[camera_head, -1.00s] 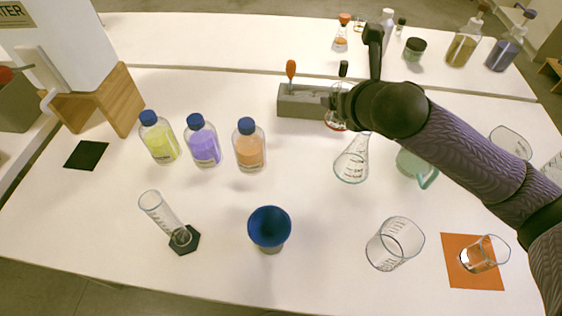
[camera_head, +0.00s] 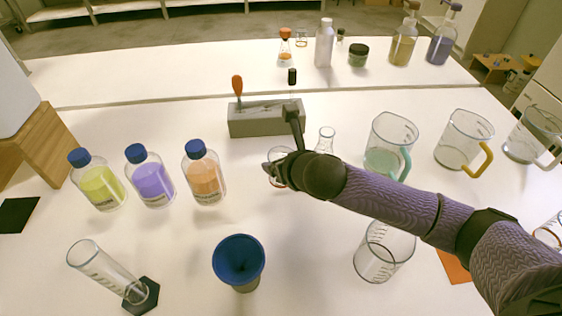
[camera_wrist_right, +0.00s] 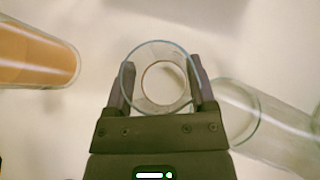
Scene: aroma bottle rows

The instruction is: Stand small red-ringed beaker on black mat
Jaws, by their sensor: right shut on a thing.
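The small glass beaker (camera_wrist_right: 160,108) is between the fingers of my right gripper (camera_wrist_right: 162,72) in the right wrist view, its open rim facing the camera. In the head view the beaker (camera_head: 274,171) shows at the left of my right gripper, partly hidden by it, with a faint reddish ring low on it. The gripper is shut on the beaker, over the white table in front of the grey block. The black mat (camera_head: 17,215) lies flat and bare at the left edge of the head view. My left gripper is not in view.
Yellow (camera_head: 98,182), purple (camera_head: 150,178) and orange (camera_head: 205,176) bottles stand between the beaker and the mat. A tilted cylinder (camera_head: 100,268) and blue funnel (camera_head: 239,262) are nearer me. A flask (camera_head: 326,138) and large beaker (camera_head: 380,255) flank my arm. The grey block (camera_head: 265,119) is behind.

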